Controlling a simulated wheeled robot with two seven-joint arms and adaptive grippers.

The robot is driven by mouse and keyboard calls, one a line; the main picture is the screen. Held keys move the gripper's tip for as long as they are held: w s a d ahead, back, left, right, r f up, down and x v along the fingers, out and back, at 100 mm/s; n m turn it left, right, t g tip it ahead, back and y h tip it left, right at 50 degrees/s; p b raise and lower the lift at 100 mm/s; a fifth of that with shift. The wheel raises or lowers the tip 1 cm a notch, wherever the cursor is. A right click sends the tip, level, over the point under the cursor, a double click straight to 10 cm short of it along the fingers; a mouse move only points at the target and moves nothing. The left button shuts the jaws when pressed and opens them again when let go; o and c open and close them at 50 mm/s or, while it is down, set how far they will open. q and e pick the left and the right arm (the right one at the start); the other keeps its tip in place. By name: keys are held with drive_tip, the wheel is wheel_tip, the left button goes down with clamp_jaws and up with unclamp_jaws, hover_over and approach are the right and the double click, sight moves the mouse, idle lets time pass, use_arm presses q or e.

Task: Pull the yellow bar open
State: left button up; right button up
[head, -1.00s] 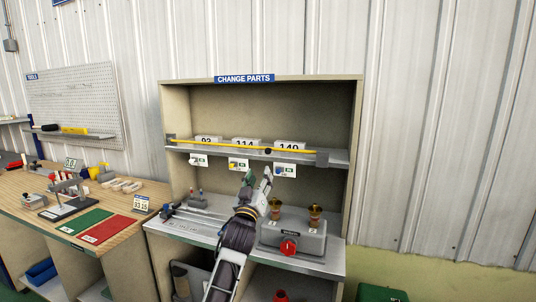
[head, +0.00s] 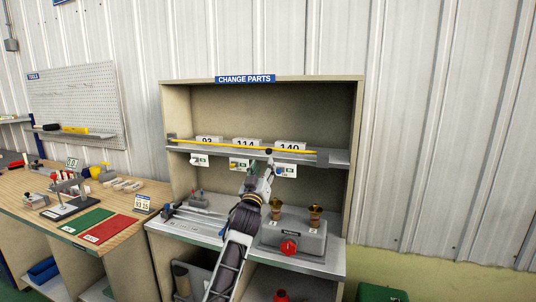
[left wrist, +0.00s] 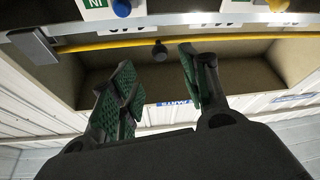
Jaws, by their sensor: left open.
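The yellow bar (head: 220,146) runs along the front edge of the upper shelf in the head view. A small black knob (head: 268,151) sits on it right of its middle. The bar (left wrist: 220,39) and knob (left wrist: 159,51) also show in the left wrist view. My left gripper (head: 260,172) is just below the knob in the head view. In the left wrist view my left gripper (left wrist: 160,72) is open and empty, its green-padded fingers to either side of the knob's line. I cannot tell whether they touch the knob or bar. My right gripper is out of view.
The upper shelf holds number blocks (head: 246,144) behind the bar, with small tags (head: 239,164) hanging below. A grey box with brass parts and a red knob (head: 288,247) stands on the lower counter. A wooden workbench (head: 60,217) is at left.

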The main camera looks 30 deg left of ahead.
sight(268, 153)
use_arm(q)
drive_tip(key=x, duration=0.5)
drive_tip(key=shift+d+p, duration=0.1)
drive_tip(key=shift+p, duration=0.2)
drive_tip(key=shift+x, duration=1.05)
drive_tip(key=shift+w+a+r, duration=0.2)
drive_tip(key=shift+w+a, duration=0.05)
drive_tip(key=shift+w, duration=0.2)
drive_tip(key=shift+w+a+r, duration=0.1)
drive_tip(key=shift+w+r, duration=0.05)
drive_tip(key=shift+w, duration=0.15)
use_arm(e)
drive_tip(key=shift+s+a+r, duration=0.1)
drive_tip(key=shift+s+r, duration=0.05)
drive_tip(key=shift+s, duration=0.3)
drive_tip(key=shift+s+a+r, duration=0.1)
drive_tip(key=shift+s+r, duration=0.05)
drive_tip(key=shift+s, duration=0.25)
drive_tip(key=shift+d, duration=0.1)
use_arm(q)
drive_tip(key=shift+c, duration=1.3)
clamp_jaws()
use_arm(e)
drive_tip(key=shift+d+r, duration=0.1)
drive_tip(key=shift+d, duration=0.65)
